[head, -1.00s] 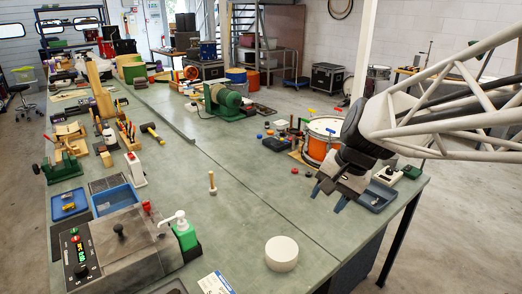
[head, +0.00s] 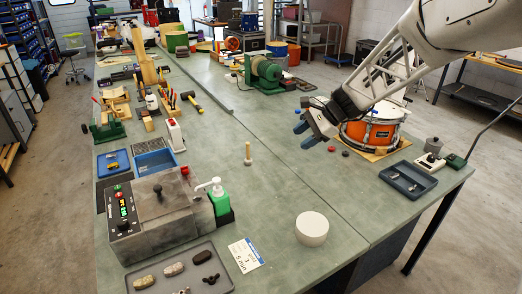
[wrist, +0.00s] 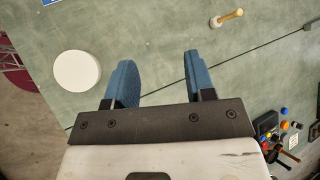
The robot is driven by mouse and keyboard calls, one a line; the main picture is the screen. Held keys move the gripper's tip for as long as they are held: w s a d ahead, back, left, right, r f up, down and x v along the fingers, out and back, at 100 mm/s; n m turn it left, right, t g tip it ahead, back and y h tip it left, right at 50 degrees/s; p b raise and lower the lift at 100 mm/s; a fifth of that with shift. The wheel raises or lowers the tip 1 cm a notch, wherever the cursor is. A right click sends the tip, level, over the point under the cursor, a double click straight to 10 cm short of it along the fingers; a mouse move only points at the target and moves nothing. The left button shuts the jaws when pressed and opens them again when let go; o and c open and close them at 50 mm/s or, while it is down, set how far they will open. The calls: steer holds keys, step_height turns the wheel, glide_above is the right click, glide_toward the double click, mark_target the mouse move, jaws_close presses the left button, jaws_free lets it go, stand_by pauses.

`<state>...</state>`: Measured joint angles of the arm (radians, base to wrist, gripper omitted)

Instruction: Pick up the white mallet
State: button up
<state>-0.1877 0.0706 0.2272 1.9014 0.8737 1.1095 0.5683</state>
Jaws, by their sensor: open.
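A small mallet (head: 248,153) with a pale wooden handle stands upright on the green bench, in the middle of the head view. In the wrist view the mallet (wrist: 226,18) shows at the top right, with a whitish end and a tan handle. My gripper (head: 306,135) is open and empty, above the bench, to the right of the mallet in the head view. In the wrist view its two blue fingers (wrist: 157,78) are wide apart, with only bare bench between them. The mallet is apart from both fingers.
A white round block (head: 312,228) sits on the near bench. An orange drum (head: 371,130) and a dark tray (head: 408,180) are at right. A control box (head: 160,216) and a green pump bottle (head: 217,199) stand left of the mallet. Bench around the mallet is clear.

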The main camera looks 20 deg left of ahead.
steer(key=w+a+f+m+y, duration=0.3)
steer(key=w+a+f, duration=0.4)
steer(key=w+a, duration=0.25)
steer(key=m+y, duration=0.2)
steer(key=m, duration=0.1)
glide_toward(248, 153)
steer(key=shift+g, duration=0.4)
steer(key=a+r, duration=0.1)
steer(key=a, duration=0.1)
steer(key=a+r, duration=0.2)
steer(key=shift+w, duration=0.2)
steer(key=shift+f, duration=0.1)
steer(key=shift+x, duration=1.25)
steer(key=shift+a, duration=0.1)
steer(key=shift+x, duration=2.5)
steer(key=shift+w, duration=0.1)
steer(key=shift+c, duration=0.2)
jaws_close()
